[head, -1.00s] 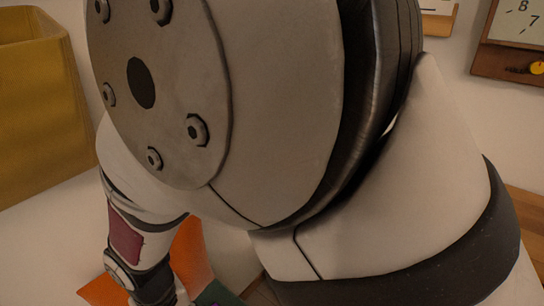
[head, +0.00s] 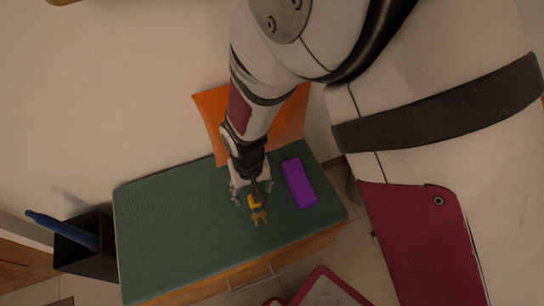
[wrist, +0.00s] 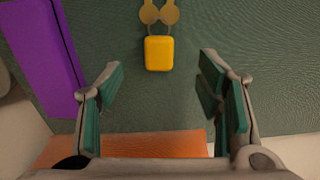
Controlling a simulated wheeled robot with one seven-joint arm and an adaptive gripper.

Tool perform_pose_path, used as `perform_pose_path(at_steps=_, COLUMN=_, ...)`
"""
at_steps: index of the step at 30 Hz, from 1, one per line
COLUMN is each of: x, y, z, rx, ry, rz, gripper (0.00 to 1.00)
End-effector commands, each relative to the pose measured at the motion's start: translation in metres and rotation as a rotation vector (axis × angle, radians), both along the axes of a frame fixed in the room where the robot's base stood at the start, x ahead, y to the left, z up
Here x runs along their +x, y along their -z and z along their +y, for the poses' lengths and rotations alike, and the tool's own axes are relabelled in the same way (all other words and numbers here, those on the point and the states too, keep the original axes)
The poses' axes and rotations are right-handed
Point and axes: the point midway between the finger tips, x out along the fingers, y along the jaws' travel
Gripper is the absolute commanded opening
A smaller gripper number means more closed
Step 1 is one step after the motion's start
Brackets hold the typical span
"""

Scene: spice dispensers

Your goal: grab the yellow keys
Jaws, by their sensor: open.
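The yellow keys (head: 257,209) lie on the green top of a small cabinet (head: 165,225). In the wrist view they show as a yellow block-shaped fob (wrist: 158,53) with two dull gold keys (wrist: 160,12) at the top edge of the picture. My gripper (head: 252,190) is over the cabinet top, close to the keys. In the wrist view my gripper (wrist: 163,90) is open and empty, its green-padded fingers apart on either side below the fob. The fob lies ahead of the fingertips, roughly centred between them. I cannot tell the exact height above the top.
A purple box (head: 299,183) lies right of the keys in the head view and at the left in the wrist view (wrist: 42,50). An orange cushion (head: 290,120) stands at the back edge. A black bin (head: 85,262) is left of the cabinet. The top's left part is clear.

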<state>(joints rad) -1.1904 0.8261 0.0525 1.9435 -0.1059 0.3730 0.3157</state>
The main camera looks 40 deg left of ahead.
Motion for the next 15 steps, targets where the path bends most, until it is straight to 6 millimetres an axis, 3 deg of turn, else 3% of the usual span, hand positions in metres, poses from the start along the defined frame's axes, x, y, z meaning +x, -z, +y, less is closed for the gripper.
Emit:
perform_pose_path(at_steps=7, x=-0.002, y=0.038, z=-0.005, rx=-0.003, ry=0.0, rz=0.001, gripper=0.6)
perform_pose_path(at_steps=15, x=-0.002, y=0.042, z=-0.005, rx=-0.001, ry=0.0, rz=0.0, gripper=0.6)
